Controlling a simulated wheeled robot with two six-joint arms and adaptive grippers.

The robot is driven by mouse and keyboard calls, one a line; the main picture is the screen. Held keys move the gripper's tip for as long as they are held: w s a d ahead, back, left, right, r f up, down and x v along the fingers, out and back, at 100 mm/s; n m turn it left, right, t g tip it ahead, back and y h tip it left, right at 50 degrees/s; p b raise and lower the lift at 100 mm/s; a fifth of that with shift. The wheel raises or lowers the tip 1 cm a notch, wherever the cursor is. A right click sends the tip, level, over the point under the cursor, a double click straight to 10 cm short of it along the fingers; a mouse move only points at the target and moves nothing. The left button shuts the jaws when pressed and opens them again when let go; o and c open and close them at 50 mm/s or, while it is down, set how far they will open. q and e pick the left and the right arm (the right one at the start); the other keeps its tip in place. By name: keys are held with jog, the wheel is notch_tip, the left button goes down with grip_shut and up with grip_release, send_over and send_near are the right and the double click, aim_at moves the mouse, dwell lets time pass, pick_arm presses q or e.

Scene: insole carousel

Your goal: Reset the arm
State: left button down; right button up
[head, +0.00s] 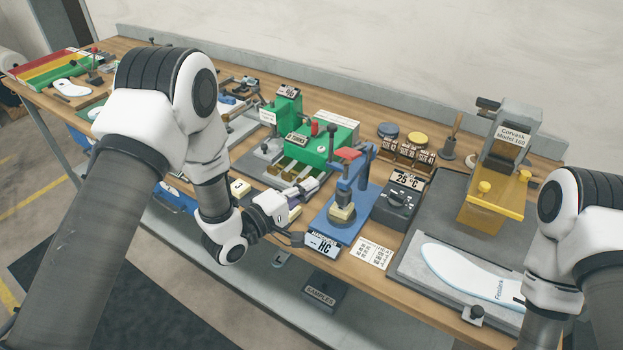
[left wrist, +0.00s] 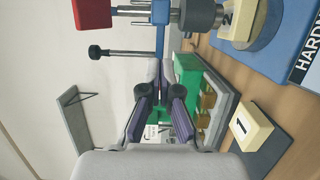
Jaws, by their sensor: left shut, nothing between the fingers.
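My left arm (head: 150,160) reaches in from the left over the bench. My left gripper (head: 304,192) is shut and empty, just left of the blue hardness stand (head: 345,200). In the left wrist view its purple-lined fingers (left wrist: 160,100) come together with nothing between them. My right arm (head: 575,235) shows at the right edge; its gripper is out of view.
The green tester (head: 325,140) stands behind the gripper. A block marked 1 (left wrist: 252,128) lies on a dark pad. The black temperature box (head: 396,205), white insole (head: 470,272) and yellow Corvask machine (head: 495,200) stand to the right. A samples box (head: 322,296) sits below the bench's front edge.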

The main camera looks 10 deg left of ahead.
pick_arm(q)
jog(key=s+b, duration=0.1)
jog(key=s, duration=0.7)
jog(key=s+a+f+m+g+y, duration=0.1)
jog(key=s+a+f+g+y, duration=0.1)
jog(key=s+f, duration=0.35)
jog(key=s+a+f+g+y, duration=0.2)
jog(key=f+g, duration=0.1)
jog(key=f, duration=0.6)
jog(key=s+a+f+m+g+y, duration=0.1)
jog(key=s+a+f+g+y, duration=0.2)
jog(key=f, duration=0.5)
jog(key=s+a+f+m+g+y, duration=0.1)
jog(key=s+a+f+m+g, duration=0.1)
jog(key=s, duration=0.6)
jog(key=s+a+f+m+g+y, duration=0.2)
jog(key=s+m+g, duration=0.3)
jog(key=s, duration=0.3)
jog(key=shift+f+m, duration=0.75)
jog(key=shift+m, duration=0.15)
pick_arm(e)
notch_tip(320, 180, down, 2)
jog(key=shift+w+d+f, duration=0.1)
jog(key=shift+d, duration=0.05)
